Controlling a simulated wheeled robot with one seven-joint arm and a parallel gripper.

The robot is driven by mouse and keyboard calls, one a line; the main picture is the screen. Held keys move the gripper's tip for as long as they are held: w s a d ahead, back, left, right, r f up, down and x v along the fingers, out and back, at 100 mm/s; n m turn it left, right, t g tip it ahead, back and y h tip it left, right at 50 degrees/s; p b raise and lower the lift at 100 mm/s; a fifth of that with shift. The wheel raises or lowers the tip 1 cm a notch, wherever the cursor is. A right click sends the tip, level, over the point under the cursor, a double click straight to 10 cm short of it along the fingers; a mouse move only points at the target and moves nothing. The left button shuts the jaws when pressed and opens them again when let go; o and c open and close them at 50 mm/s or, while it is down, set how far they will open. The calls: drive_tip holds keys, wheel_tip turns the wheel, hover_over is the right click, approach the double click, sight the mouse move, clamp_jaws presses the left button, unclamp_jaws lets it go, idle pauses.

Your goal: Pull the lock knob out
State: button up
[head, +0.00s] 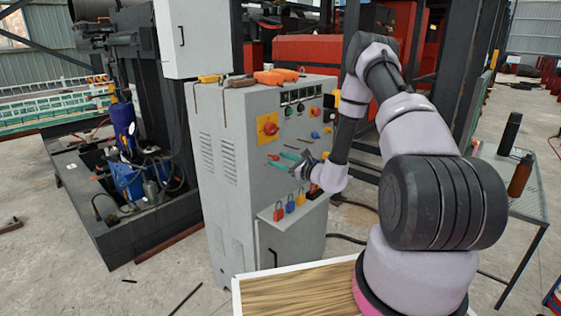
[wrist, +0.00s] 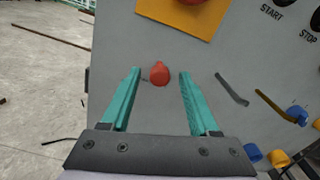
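A small red knob (wrist: 160,73), which appears to be the lock knob, is on the grey cabinet face (wrist: 130,40), below a yellow plate (wrist: 180,14). My gripper (wrist: 159,74) is open. Its two teal fingers point at the cabinet, and the knob shows between their tips with a gap on each side. I cannot tell how far the tips are from the cabinet face. In the head view my gripper (head: 275,159) is at the cabinet's front, and the red knob (head: 273,157) shows as a small red spot beside the fingers.
A yellow plate with a red switch (head: 268,127) is just above my gripper. In the wrist view, dark rod-like pieces (wrist: 232,90) are right of the fingers. Orange tools (head: 275,76) lie on the cabinet top.

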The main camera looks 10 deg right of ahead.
drive_tip(key=v, duration=1)
drive_tip(key=shift+s+d, duration=0.2)
drive_tip(key=shift+s, duration=0.1)
drive_tip(key=s+a+r+n+g+y, duration=0.1)
drive_tip(key=s+a+r+n+g, duration=0.35)
drive_tip(key=r, duration=0.25)
drive_tip(key=s+a+r+n+g+y, duration=0.1)
drive_tip(key=s+a+r+n+g, duration=0.3)
drive_tip(key=r, duration=0.3)
drive_tip(key=s+a+r+n+g+y, duration=0.2)
drive_tip(key=s+a+r+n+g, duration=0.15)
drive_tip(key=r+n, duration=0.3)
drive_tip(key=s+d+r+n+t+h, duration=0.2)
drive_tip(key=s+d+r+n+h, duration=0.1)
drive_tip(key=s+d+r+h, duration=0.2)
drive_tip(key=s+d+r+n+t+h, duration=0.2)
drive_tip(key=s+r+h, duration=0.5)
drive_tip(key=s, duration=0.5)
wheel_tip(320, 180, up, 3)
drive_tip(key=d+n, duration=0.1)
drive_tip(key=d, duration=0.1)
drive_tip(key=shift+d+n+t+h, duration=0.3)
drive_tip(key=shift+d, duration=0.1)
